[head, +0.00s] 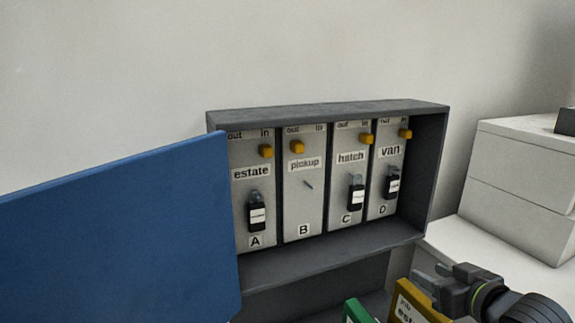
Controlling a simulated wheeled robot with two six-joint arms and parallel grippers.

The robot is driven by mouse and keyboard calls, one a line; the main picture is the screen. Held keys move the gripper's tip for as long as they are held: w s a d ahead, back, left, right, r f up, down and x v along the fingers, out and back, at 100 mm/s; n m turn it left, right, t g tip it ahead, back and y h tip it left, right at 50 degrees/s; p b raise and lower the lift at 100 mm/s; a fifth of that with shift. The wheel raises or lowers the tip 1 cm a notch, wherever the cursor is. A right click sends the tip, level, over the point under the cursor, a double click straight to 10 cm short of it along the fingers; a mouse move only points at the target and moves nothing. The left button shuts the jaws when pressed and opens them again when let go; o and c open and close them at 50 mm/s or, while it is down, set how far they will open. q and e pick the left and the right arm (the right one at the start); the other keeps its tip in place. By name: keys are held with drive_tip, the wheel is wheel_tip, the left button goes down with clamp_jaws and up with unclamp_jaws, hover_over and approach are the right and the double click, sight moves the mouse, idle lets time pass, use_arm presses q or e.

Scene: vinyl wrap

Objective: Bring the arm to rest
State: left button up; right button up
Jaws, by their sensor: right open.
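My right gripper (428,281) is at the bottom right, open, with nothing seen between its fingers. It is low and in front of the grey key cabinet (330,108), apart from it. Inside, black keys hang at A estate (257,215), C hatch (355,195) and D van (392,185). The B pickup panel (304,205) shows a bare hook. The yellow sliders of A (265,151), C (366,139) and D (405,134) sit at "in"; the slider of B (297,147) sits at "out". My left gripper is not in view.
The blue cabinet door (115,235) stands open on the left. A yellow card or holder (405,305), partly lettered, is beside my right gripper, with a green one (353,312) left of it. White boxes (520,180) stand on the right. Both holders are cut off below.

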drive_tip(key=s+d+f+m+g+h, duration=0.2)
drive_tip(key=s+f+g+h, duration=0.3)
drive_tip(key=s+f, duration=1.6)
drive_tip(key=s+f+m+g, duration=0.1)
drive_tip(key=s+f+g, duration=0.5)
drive_tip(key=s, duration=0.4)
wheel_tip(320, 180, down, 25)
drive_tip(key=d, duration=0.2)
drive_tip(key=s+a+f+g, duration=0.1)
drive_tip(key=s+f, duration=1.3)
drive_tip(key=f, duration=0.2)
drive_tip(key=shift+s+a+f+y, duration=0.15)
drive_tip(key=shift+s+a+y, duration=0.2)
drive_tip(key=shift+a+y, duration=0.05)
